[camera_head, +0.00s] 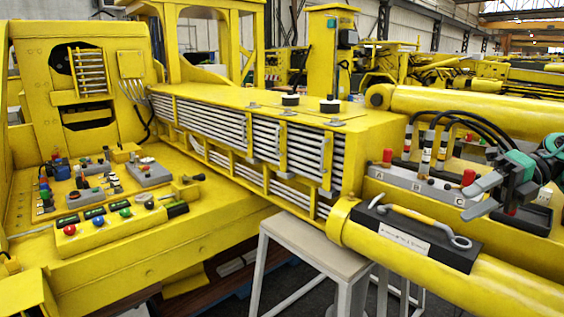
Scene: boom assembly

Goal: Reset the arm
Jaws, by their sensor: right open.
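My right gripper (474,200) comes in from the right edge, with grey fingers and a teal and dark body. Its fingers are apart and nothing shows between them. It hangs over the grey valve block (420,184) with red caps and black hoses, at the right part of the yellow boom (375,130). I cannot tell whether it touches the block. My left gripper is not in view.
A yellow control panel (95,232) with coloured knobs and buttons stands at the left. A grey-topped stand (310,244) is under the boom. Black hoses (465,122) arch close to the right gripper. More yellow machinery fills the background.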

